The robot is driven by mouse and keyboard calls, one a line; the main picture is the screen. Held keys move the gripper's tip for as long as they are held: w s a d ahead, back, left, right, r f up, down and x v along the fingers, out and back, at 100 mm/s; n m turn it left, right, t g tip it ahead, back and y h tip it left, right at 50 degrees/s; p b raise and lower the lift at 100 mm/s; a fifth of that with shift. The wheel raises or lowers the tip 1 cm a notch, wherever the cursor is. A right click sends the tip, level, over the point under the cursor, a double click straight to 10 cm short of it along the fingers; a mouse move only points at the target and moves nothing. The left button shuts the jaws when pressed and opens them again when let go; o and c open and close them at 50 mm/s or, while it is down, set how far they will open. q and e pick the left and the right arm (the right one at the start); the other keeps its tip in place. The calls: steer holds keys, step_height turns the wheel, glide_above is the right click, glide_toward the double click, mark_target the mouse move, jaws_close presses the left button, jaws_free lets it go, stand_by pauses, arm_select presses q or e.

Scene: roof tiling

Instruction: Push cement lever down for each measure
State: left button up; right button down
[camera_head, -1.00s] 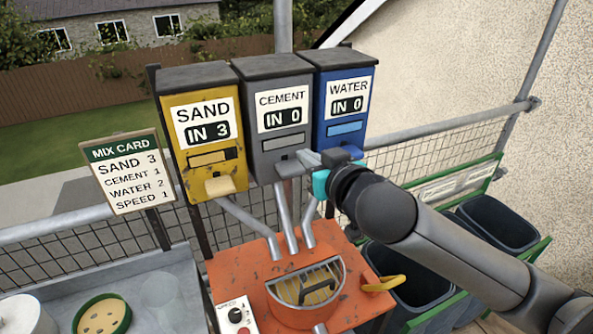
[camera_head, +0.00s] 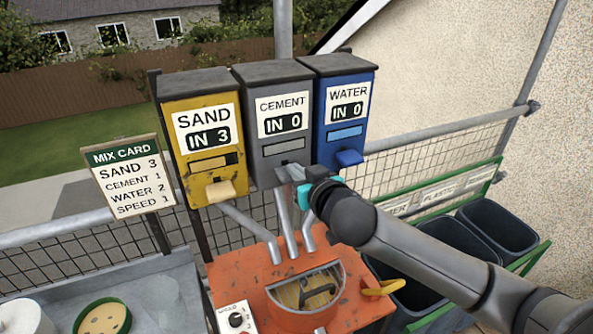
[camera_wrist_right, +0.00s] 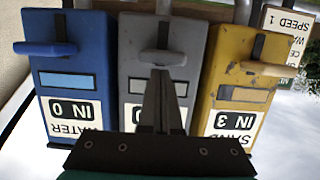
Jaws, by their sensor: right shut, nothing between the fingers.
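The grey cement dispenser (camera_head: 275,118) stands between the yellow sand dispenser (camera_head: 205,130) and the blue water dispenser (camera_head: 343,112). Its display reads IN 0; sand reads IN 3 and water IN 0. My right gripper (camera_head: 288,174) is shut and empty at the front of the cement dispenser, at its lever. In the right wrist view the fingertips (camera_wrist_right: 161,75) overlap the grey cement lever (camera_wrist_right: 163,57); I cannot tell whether they touch it. In the head view the gripper mostly hides that lever. My left gripper is not in view.
The mix card (camera_head: 130,178) reads sand 3, cement 1, water 2, speed 1. The sand lever (camera_head: 221,191) and water lever (camera_head: 349,158) flank the cement lever. Below are chutes and the orange mixer (camera_head: 235,273) with a yellow handle (camera_head: 384,287). Dark bins (camera_head: 497,227) stand right.

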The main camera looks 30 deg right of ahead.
arm_select(q)
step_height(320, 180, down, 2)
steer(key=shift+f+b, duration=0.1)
steer(key=shift+b, duration=1)
arm_select(e)
step_height(320, 180, down, 4)
steer(key=shift+r, duration=0.1)
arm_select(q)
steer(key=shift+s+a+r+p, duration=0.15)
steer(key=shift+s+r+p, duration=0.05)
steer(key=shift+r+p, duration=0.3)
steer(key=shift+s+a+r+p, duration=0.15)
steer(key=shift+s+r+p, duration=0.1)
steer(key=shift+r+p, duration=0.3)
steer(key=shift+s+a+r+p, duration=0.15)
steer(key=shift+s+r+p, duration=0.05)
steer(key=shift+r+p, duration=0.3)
arm_select(e)
steer(key=s+r, duration=0.6)
steer(key=s, duration=0.3)
steer(key=shift+s+a+r, duration=0.3)
steer(key=shift+s+r, duration=0.05)
steer(key=shift+r, duration=0.05)
